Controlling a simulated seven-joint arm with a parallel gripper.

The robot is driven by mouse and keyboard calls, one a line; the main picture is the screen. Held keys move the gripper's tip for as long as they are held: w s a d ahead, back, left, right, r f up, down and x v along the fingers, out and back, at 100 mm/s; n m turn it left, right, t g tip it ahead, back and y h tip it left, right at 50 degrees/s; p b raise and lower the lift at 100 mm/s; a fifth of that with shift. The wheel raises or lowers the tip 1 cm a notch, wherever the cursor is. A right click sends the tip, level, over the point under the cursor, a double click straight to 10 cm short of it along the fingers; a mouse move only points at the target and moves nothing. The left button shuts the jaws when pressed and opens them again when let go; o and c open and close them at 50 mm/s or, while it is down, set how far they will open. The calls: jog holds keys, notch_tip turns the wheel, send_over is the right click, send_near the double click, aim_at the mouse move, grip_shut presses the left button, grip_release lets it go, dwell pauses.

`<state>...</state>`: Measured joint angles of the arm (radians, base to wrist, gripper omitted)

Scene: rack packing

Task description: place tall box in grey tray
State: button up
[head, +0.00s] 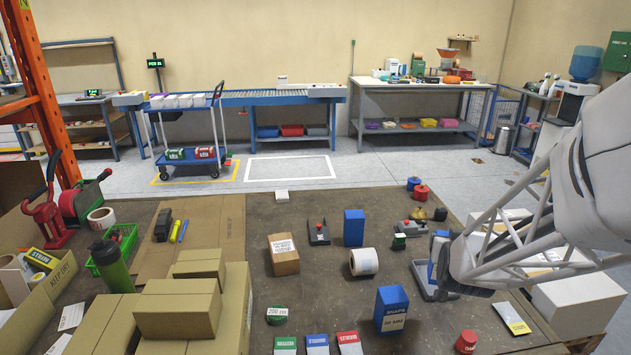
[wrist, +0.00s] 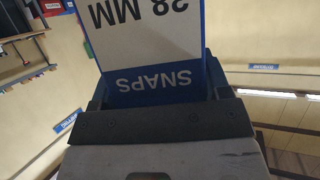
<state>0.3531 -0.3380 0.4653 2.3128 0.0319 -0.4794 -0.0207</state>
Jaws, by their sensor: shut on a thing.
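In the wrist view a blue tall box (wrist: 153,94) with a white label reading SNAPS and 28 MM, upside down, sits between the fingers of my gripper (wrist: 158,88), which is shut on it. The grey tray (head: 421,273) lies right of centre on the table, partly behind my arm. A blue piece (head: 434,271) shows at the tray beside my arm; whether it is the held box, and whether it touches the tray, I cannot tell. Another blue SNAPS box (head: 391,310) stands upright on the table in front, clear of the arm.
A blue box (head: 354,228), a brown carton (head: 284,254) and a white roll (head: 363,263) stand left of the tray. A red-capped item (head: 466,341) is at the front right. Brown cartons (head: 178,308) are stacked at left. Small packets line the front edge.

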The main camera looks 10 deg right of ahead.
jog(key=shift+s+d+f, duration=0.15)
jog(key=shift+d+f, duration=0.1)
jog(key=shift+d, duration=0.3)
jog(key=shift+s+d+f, duration=0.1)
jog(key=shift+d+f, duration=0.15)
jog(key=shift+d, duration=0.3)
notch_tip(320, 180, down, 10)
jog(key=shift+w, duration=0.1)
jog(key=w+d, duration=0.3)
jog(key=w, duration=0.4)
jog(key=w+d+f, duration=0.1)
jog(key=w+d, duration=0.2)
jog(key=w, duration=0.4)
jog(key=shift+w+f, duration=0.25)
jog(key=shift+w, duration=0.15)
jog(key=shift+f, duration=1.75)
jog(key=shift+f, duration=0.1)
jog(key=o, duration=1.1)
